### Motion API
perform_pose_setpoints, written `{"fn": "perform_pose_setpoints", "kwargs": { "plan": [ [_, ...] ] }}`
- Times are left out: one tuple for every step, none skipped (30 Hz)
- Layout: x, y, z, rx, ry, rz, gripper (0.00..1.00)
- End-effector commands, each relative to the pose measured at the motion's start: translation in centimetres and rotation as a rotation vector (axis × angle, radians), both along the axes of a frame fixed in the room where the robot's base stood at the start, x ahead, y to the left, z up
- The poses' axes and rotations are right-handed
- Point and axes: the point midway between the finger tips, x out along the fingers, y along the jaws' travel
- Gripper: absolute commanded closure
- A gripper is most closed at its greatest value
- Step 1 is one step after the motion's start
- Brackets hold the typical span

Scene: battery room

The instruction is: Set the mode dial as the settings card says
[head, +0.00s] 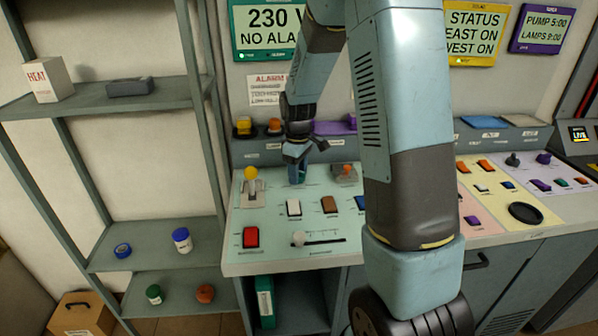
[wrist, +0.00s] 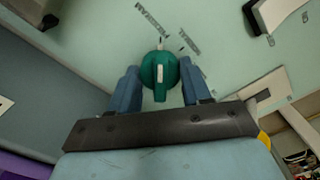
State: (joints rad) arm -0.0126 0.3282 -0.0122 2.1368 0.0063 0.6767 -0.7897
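The dial (wrist: 152,84) is a round green knob with a white pointer bar. In the wrist view it sits between the two blue fingers of my gripper (wrist: 160,76), one on each side. I cannot tell whether they press on it or stand just clear. The pointer runs up the picture, close to a white tick; small printed labels around the knob are hard to read. In the head view my gripper (head: 297,174) points down at the pale green panel (head: 270,205) and hides the dial. I cannot tell which posted sheet is the settings card.
A yellow-topped lever (head: 251,180), a red rocker switch (head: 250,237), white (head: 293,207) and brown (head: 328,204) switches and a slider (head: 299,239) surround my gripper. Wall displays read "230 V" (head: 270,28), "STATUS" (head: 474,30) and "PUMP 5:00, LAMPS 9:00" (head: 545,28).

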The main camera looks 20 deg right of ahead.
Motion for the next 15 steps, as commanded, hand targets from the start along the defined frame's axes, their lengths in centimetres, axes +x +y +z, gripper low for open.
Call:
{"fn": "perform_pose_setpoints", "kwargs": {
  "plan": [
    [0.01, 0.01, 0.01, 0.0, 0.0, 0.0, 0.58],
    [0.01, 0.01, 0.01, 0.0, 0.0, 0.0, 0.61],
    [0.01, 0.01, 0.01, 0.0, 0.0, 0.0, 0.65],
    [0.01, 0.01, 0.01, 0.0, 0.0, 0.0, 0.68],
    [0.01, 0.01, 0.01, 0.0, 0.0, 0.0, 0.7],
    [0.01, 0.01, 0.01, 0.0, 0.0, 0.0, 0.74],
    [0.0, 0.01, 0.01, 0.0, 0.0, 0.0, 0.77],
    [0.0, 0.01, 0.01, 0.0, 0.0, 0.0, 0.8],
    [0.01, -0.64, 0.01, 0.0, 0.0, -0.003, 0.82],
    [0.01, -0.37, 0.01, 0.0, 0.0, -0.001, 0.83],
    [0.0, -0.27, 0.01, 0.0, 0.0, -0.001, 0.83],
    [0.01, -0.19, 0.01, 0.0, 0.0, -0.003, 0.83],
    [0.0, -0.16, 0.01, -0.001, -0.001, -0.006, 0.83],
    [0.0, -0.13, 0.01, -0.001, 0.0, -0.01, 0.82],
    [0.0, -0.1, 0.01, -0.001, 0.0, -0.017, 0.82]
  ]
}}
